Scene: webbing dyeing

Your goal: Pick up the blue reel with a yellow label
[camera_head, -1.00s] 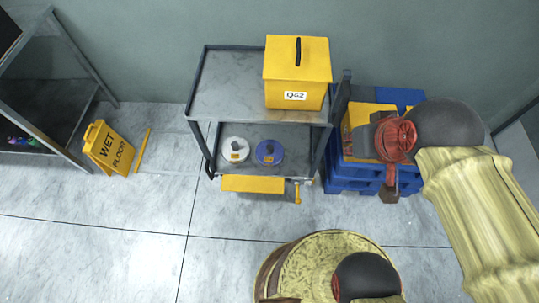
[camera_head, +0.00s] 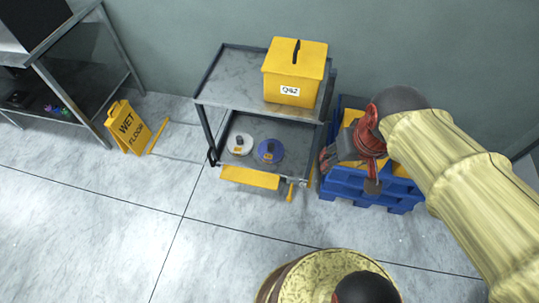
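The blue reel (camera_head: 279,148) lies flat on the lower shelf of a grey cart, with a small orange-yellow label on top. A white reel (camera_head: 236,148) with a similar small label lies to its left on the same shelf. My gripper (camera_head: 328,160) is to the right of the cart, in front of the blue pallets, apart from the blue reel. Its fingers are small and dark in this view, and I cannot tell whether they are open or shut. I see nothing clearly held in it.
The grey cart (camera_head: 231,77) carries a yellow box (camera_head: 294,65) on its top shelf, above the reels. Blue pallets (camera_head: 343,185) stand right of the cart. A wet-floor sign (camera_head: 127,127) and a metal rack (camera_head: 85,75) are at left. The floor in front is clear.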

